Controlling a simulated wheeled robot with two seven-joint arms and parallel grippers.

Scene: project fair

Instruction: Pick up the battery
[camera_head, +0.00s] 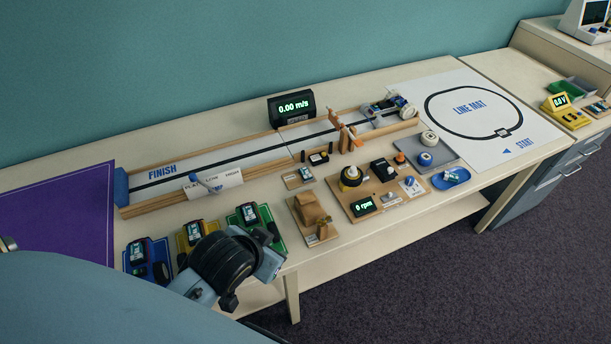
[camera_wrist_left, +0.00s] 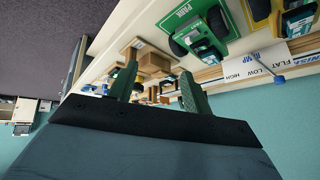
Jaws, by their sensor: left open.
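A small black block with a yellowish part (camera_head: 319,158) lies in front of the track, right of the middle of the table; it may be the battery, but it is too small to be sure. A short dark upright piece (camera_head: 304,156) stands just left of it. My left gripper shows in the left wrist view (camera_wrist_left: 160,74), open, with its two greenish fingers apart and nothing seen between them. In the head view my left wrist is above the front table edge by the green car (camera_head: 250,216), well short of the black block. My right gripper is not in view.
The long wooden track (camera_head: 240,167) runs behind. Blue (camera_head: 147,262) and yellow (camera_head: 190,236) cars stand near my left wrist. A wooden ramp block (camera_head: 310,208) and a pegboard (camera_head: 372,202) with an rpm display crowd the front. The line-mat sheet (camera_head: 510,135) is mostly clear.

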